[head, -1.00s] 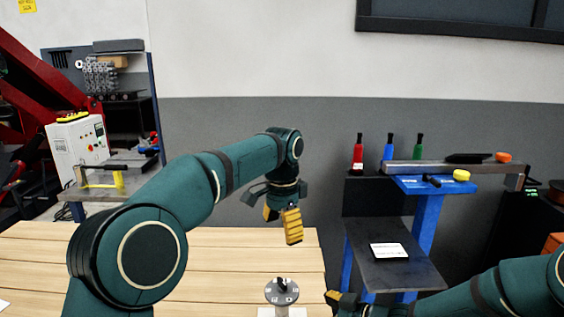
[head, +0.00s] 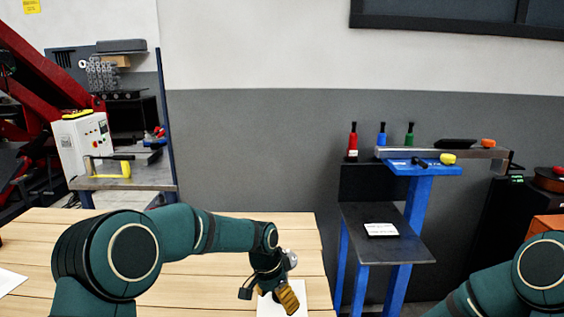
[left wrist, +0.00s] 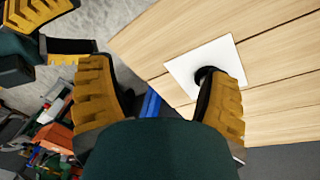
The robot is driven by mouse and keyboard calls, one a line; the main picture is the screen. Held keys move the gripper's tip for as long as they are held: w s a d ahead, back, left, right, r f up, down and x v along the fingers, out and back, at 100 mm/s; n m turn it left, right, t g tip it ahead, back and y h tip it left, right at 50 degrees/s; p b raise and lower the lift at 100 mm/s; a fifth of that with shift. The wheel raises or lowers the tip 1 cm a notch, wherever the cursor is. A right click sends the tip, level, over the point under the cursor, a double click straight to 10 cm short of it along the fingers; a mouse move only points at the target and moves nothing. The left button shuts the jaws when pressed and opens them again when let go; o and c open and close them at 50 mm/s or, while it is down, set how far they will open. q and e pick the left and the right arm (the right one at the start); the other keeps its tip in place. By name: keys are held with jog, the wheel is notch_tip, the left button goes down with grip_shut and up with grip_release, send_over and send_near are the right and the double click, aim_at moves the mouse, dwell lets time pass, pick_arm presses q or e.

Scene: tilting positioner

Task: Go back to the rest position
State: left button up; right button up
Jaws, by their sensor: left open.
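My left gripper (head: 279,292) is low over the wooden table in the head view, in front of the white base plate (head: 266,307). In the left wrist view its two yellow-padded fingers (left wrist: 160,100) stand wide apart with nothing between them. The white plate (left wrist: 188,68) lies on the table there, with a dark round part of the positioner (left wrist: 203,74) partly hidden by the right-hand finger. My right gripper (left wrist: 58,30) shows at the top left of the left wrist view, its yellow fingers apart and empty. It is out of the head view.
The wooden table (head: 215,270) is mostly clear. A blue stand (head: 415,205) with red, blue and green bottles is behind to the right. A white control box (head: 82,143) and a small bench (head: 130,180) are at the back left.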

pick_arm(q)
jog(key=s+a+f+n+h+b, duration=0.15)
jog(key=s+f, duration=0.25)
jog(key=f, duration=0.4)
jog(key=s+a+f+n+b, duration=0.1)
jog(key=s+a+f+n, duration=0.2)
jog(key=f, duration=0.5)
jog(key=s+a+f+n+b, duration=0.1)
jog(key=s+a+f+n, duration=0.1)
jog(key=s+f, duration=0.3)
jog(key=s+a+f+n+t+b, duration=0.1)
jog(key=s+f+n, duration=0.3)
jog(key=s, duration=0.8)
jog(key=shift+s+a+f+t+b, duration=0.15)
jog(key=shift+a+f+t+b, duration=0.15)
jog(key=shift+a+f+b, duration=0.4)
pick_arm(e)
jog(key=s+d+f+m+g+h, duration=0.1)
jog(key=s+f+m+g+h, duration=0.4)
jog(key=s+f, duration=1.1)
notch_tip(320, 180, down, 3)
jog(key=m, duration=0.2)
jog(key=shift+s+d+m, duration=0.15)
jog(key=shift+d+m, duration=0.15)
jog(key=shift+d, duration=0.05)
